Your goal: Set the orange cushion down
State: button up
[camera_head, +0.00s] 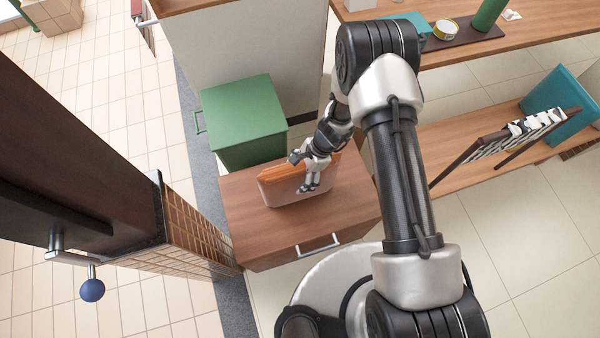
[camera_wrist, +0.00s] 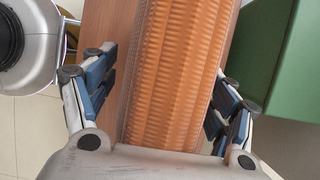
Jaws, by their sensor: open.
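The orange cushion (camera_head: 285,184) rests on the wooden top of a low cabinet (camera_head: 345,218) in the head view. In the wrist view the ribbed orange cushion (camera_wrist: 178,75) runs up the middle of the picture, over the wood. My gripper (camera_head: 309,182) is at the cushion's right part in the head view. In the wrist view my gripper (camera_wrist: 160,105) is open, with one finger on each side of the cushion and a visible gap on the left. Whether the right finger touches the cushion is hard to tell. The cushion's underside is hidden.
A green box (camera_head: 243,115) stands right behind the cabinet. A dark panel with a brick-patterned post (camera_head: 195,225) rises at the left. At the right are a wooden bench (camera_head: 462,158) with a rack (camera_head: 505,140) and a teal box (camera_head: 562,110). The cabinet top is clear around the cushion.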

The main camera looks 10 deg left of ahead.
jog(key=p+v, duration=0.4)
jog(key=v, duration=0.8)
jog(key=shift+r+p, duration=0.15)
jog(key=shift+p, duration=0.2)
jog(key=d+r+n+t, duration=0.1)
jog(key=d+r+n, duration=0.2)
jog(key=r, duration=1)
jog(key=d+r+n+t, duration=0.2)
jog(key=d+r+n, duration=0.15)
jog(key=r, duration=0.95)
jog(key=s+d+r+n+t+h, duration=0.3)
jog(key=s+d+r+n+t, duration=0.1)
jog(key=s+d+r, duration=0.9)
jog(key=shift+s+d+r+n+h, duration=0.2)
jog(key=shift+s+r+n+h, duration=0.35)
jog(key=shift+s, duration=1.5)
jog(key=shift+r, duration=0.25)
